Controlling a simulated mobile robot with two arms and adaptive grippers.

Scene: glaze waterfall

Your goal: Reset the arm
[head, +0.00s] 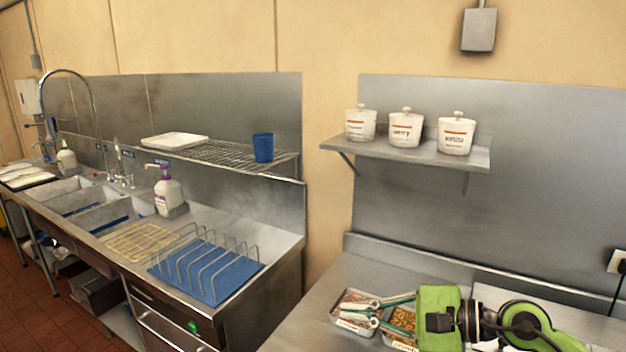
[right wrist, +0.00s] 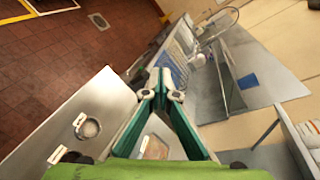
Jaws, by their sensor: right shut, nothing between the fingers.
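My right arm (head: 440,318), green and black, comes in from the lower right above the counter. Its right gripper (head: 371,311) has teal fingers pointing left, over small trays of toppings. In the right wrist view the two fingers of this gripper (right wrist: 161,84) meet at their tips, with nothing held between them. My left arm and gripper are not in view.
Small topping trays (head: 402,322) sit on the steel counter (head: 335,278) under the gripper. Three white jars (head: 405,128) stand on a wall shelf (head: 425,155). To the left are a blue mat (head: 212,283) with a wire rack, a blue cup (head: 263,147) and sinks.

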